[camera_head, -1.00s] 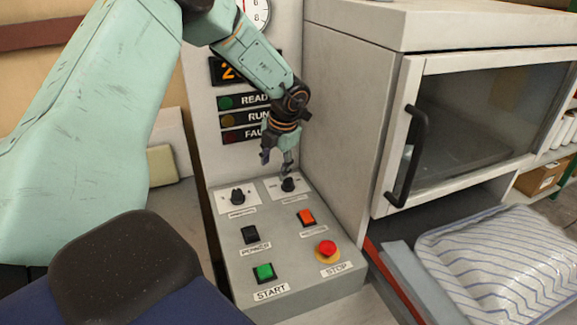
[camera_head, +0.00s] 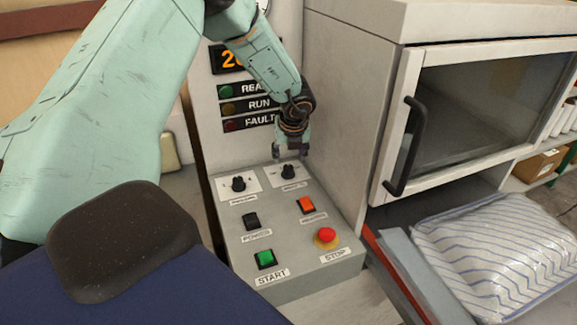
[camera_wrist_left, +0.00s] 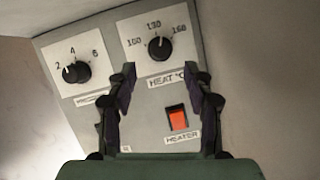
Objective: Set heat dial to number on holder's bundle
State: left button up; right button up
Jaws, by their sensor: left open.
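The heat dial (camera_head: 289,171) is a black knob on a white plate at the upper right of the grey control panel (camera_head: 300,278). In the left wrist view the heat dial (camera_wrist_left: 160,48) has marks 100, 130 and 160, and its white pointer line aims up, near 130. My left gripper (camera_head: 291,152) is open and empty, just above and behind the heat dial in the head view. In the left wrist view its two fingers (camera_wrist_left: 165,78) stand apart below the dial, not closed on it. No holder or numbered bundle is recognizable. My right gripper is out of view.
A second dial (camera_head: 238,184) marked 2, 4, 6 sits left of the heat dial. The panel also has an orange heater switch (camera_head: 306,204), power switch (camera_head: 251,221), green start button (camera_head: 265,258) and red stop button (camera_head: 327,235).

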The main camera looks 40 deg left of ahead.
aim_at(288, 168)
pick_arm(q)
jog(key=x, duration=0.6)
jog(key=shift+w+a+f, duration=0.1)
jog(key=shift+f, duration=0.2)
grip_shut()
